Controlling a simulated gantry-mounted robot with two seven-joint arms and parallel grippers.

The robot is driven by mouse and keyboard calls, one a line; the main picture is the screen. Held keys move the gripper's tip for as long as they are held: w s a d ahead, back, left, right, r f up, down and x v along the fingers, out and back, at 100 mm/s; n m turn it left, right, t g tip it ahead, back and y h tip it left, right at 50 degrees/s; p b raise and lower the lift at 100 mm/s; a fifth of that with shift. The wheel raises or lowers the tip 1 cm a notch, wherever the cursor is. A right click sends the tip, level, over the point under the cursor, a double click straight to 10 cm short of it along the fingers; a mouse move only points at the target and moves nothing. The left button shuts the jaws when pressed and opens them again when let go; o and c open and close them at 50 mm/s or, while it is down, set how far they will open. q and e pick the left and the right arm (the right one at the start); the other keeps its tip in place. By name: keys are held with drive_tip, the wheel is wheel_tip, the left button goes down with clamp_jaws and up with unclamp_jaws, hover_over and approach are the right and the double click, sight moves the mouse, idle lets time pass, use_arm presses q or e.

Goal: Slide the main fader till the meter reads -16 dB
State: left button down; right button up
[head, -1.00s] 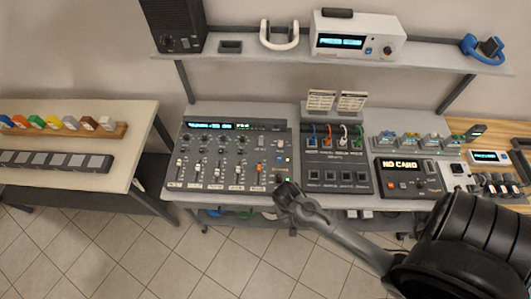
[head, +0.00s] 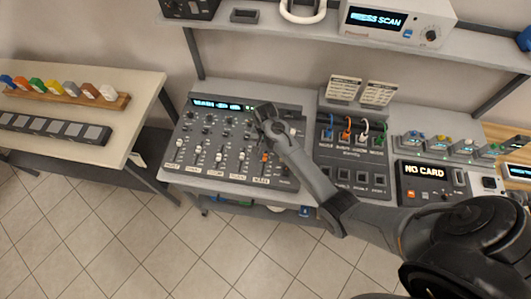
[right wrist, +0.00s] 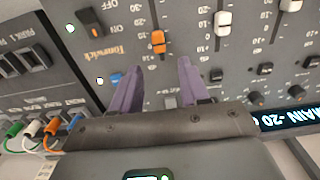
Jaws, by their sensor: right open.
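The grey mixer (head: 183,185) stands on the middle bench with a row of faders. The orange-capped main fader (head: 265,157) is at the right end of the row, and its cap also shows in the right wrist view (right wrist: 158,37). The meter display (head: 222,104) runs along the mixer's top; in the right wrist view its partly cut-off text (right wrist: 293,121) appears inverted and reads "MAIN -20". My right gripper (right wrist: 158,85) is open and empty, its two fingers apart over the panel. The orange cap lies beyond the fingertips, outside the jaws. My left gripper is not in view.
White-capped faders (head: 242,155) stand left of the orange one. Right of the mixer is a patch panel (head: 350,160) with coloured cables, then a "NO CARD" unit (head: 425,172). A shelf (head: 300,33) overhangs the back.

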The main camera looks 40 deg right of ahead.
sight(265, 154)
drive_tip(key=shift+f+b, duration=0.3)
drive_tip(key=shift+f, duration=3.25)
drive_tip(key=shift+c, duration=0.3)
clamp_jaws()
